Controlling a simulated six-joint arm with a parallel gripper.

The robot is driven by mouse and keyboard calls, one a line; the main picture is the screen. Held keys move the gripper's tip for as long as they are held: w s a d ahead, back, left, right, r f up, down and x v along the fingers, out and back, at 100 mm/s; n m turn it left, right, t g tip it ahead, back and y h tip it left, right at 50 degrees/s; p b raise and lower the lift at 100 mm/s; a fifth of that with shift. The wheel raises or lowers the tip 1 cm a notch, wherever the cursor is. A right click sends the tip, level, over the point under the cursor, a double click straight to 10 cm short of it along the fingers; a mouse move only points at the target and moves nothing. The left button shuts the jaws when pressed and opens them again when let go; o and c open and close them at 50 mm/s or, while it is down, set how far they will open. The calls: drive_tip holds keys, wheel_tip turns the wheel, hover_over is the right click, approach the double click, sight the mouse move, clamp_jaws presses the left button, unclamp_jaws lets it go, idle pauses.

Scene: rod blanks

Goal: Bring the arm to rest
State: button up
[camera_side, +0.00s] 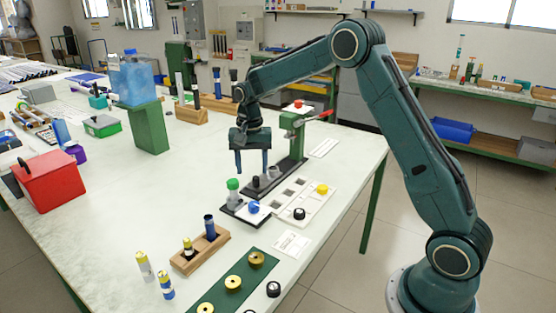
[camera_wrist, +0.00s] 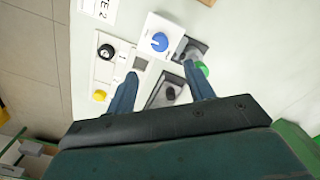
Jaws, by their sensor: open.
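My gripper (camera_side: 253,170) points down above the white table (camera_side: 120,205), its two fingers apart and nothing between them. It hangs in the air behind the green-capped bottle (camera_side: 233,192) and to the left of the green press stand (camera_side: 292,150). In the wrist view my open gripper (camera_wrist: 160,95) shows both fingers over the table fixtures. A white block with a blue knob (camera_wrist: 159,41) lies beyond the fingertips, and the green cap (camera_wrist: 202,69) shows beside the right finger.
A white slotted plate (camera_side: 300,200) carries a black and a yellow knob. A wooden rack (camera_side: 200,250) holds rods, and a green strip (camera_side: 235,283) holds brass pieces. A red box (camera_side: 50,180) and a blue container on a green stand (camera_side: 150,128) are left. The left-middle tabletop is clear.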

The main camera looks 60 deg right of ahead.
drive_tip(key=shift+r, duration=0.7)
drive_tip(key=s+a+r+n+t, duration=0.1)
drive_tip(key=s+a+r+n, duration=0.2)
drive_tip(key=s+r, duration=0.45)
drive_tip(key=s+a+r+n+t, duration=0.2)
drive_tip(key=s+a+r, duration=0.1)
drive_tip(key=s+r, duration=0.4)
drive_tip(key=s+a+f+n+t, duration=0.1)
drive_tip(key=s+a+n, duration=0.1)
drive_tip(key=s, duration=0.7)
drive_tip(key=s+a+n+t, duration=0.1)
drive_tip(key=s+a+n, duration=0.1)
drive_tip(key=s, duration=0.7)
drive_tip(key=shift+s+f+n+t, duration=0.3)
drive_tip(key=shift+s+f+n, duration=0.05)
drive_tip(key=shift+n, duration=0.45)
